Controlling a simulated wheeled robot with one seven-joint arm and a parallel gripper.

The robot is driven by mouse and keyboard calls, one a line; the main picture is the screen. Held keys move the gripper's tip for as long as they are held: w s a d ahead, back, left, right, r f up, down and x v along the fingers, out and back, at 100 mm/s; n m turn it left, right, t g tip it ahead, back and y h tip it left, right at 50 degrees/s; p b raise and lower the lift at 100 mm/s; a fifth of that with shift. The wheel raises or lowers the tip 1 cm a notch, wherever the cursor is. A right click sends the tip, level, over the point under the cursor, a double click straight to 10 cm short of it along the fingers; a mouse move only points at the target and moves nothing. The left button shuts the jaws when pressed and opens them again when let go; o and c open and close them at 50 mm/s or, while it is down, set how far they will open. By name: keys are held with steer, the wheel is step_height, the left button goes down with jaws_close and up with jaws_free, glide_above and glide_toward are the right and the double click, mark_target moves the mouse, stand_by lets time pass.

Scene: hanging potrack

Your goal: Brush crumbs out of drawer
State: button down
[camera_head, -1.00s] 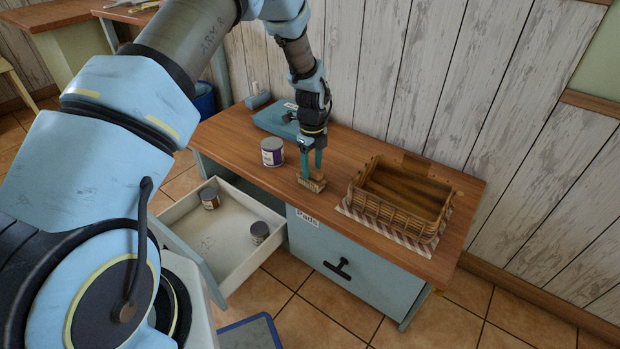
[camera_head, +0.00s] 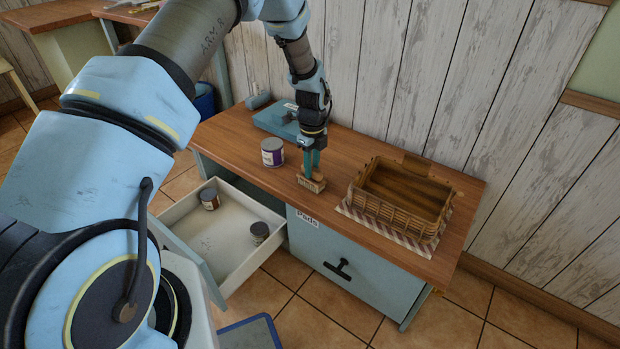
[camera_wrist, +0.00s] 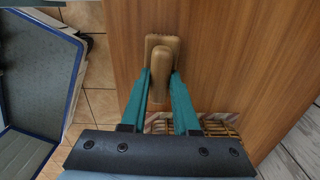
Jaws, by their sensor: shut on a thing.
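A small wooden brush (camera_head: 312,184) stands on the desk top near its front edge, bristles down. My gripper (camera_head: 311,172) is shut on the brush's handle from above. In the wrist view the brush (camera_wrist: 163,42) lies between the teal fingers (camera_wrist: 162,85). The open drawer (camera_head: 262,262) is at the left of the desk, below and left of my gripper. It holds two cans, one at the back left (camera_head: 209,199) and one at the right (camera_head: 260,232). Small dark crumbs (camera_head: 208,243) lie on its pale floor between them.
A can with a purple label (camera_head: 272,152) stands on the desk left of my gripper. A wicker basket (camera_head: 398,212) sits on a striped cloth at the right. A blue-grey case (camera_head: 277,119) lies behind. A blue-edged tray (camera_head: 250,334) is on the floor below the drawer.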

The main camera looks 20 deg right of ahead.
steer(key=shift+r+p, duration=2.3)
steer(key=shift+r, duration=0.75)
steer(key=w+a+r+n, duration=0.1)
steer(key=w+a+n, duration=0.4)
steer(key=a+n, duration=0.45)
steer(key=w+a+r+n, duration=0.1)
steer(key=w+a+n, duration=0.3)
steer(key=a+n, duration=0.55)
steer(key=a+r+n, duration=0.2)
steer(key=a+n, duration=1)
steer(key=a, duration=0.9)
steer(key=s+r+p, duration=0.9)
steer(key=p, duration=0.3)
steer(key=shift+s+r+p, duration=0.15)
steer(key=shift+s+p, duration=0.1)
steer(key=shift+p, duration=0.15)
